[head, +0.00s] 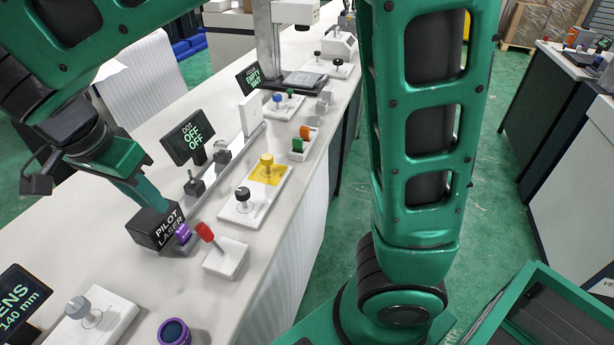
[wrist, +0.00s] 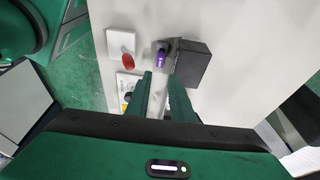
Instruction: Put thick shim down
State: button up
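My gripper (wrist: 160,84) points down at the bench beside the black pilot laser box (wrist: 191,65). Its two green fingers are apart, with bench surface and a rail showing between them and nothing seen held. In the head view, the fingers (head: 141,196) overlap the region just behind the pilot laser box (head: 156,228); the tips are partly hidden. I cannot identify a thick shim for certain in either view. Small orange (head: 305,133) and green (head: 297,146) pieces stand on a white block farther along the bench.
A red-handled lever (head: 205,232) stands on a white base nearby. A dark "DOT OFF OFF" display (head: 188,138) and a yellow-plated stage (head: 267,170) stand farther back. The bench's left side is mostly clear.

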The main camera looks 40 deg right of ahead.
jog(key=s+d+n+g, duration=0.2)
jog(key=s+d, duration=0.1)
jog(key=d, duration=2.4)
jog(key=s+d+f+n+y, duration=0.2)
jog(key=s+d+f, duration=0.2)
jog(key=s+d, duration=0.6)
jog(key=s, duration=0.5)
jog(key=shift+s+d+n+y, duration=0.2)
jog(key=shift+s+n+y, duration=0.2)
jog(key=shift+w+f, duration=0.2)
jog(key=shift+w, duration=0.45)
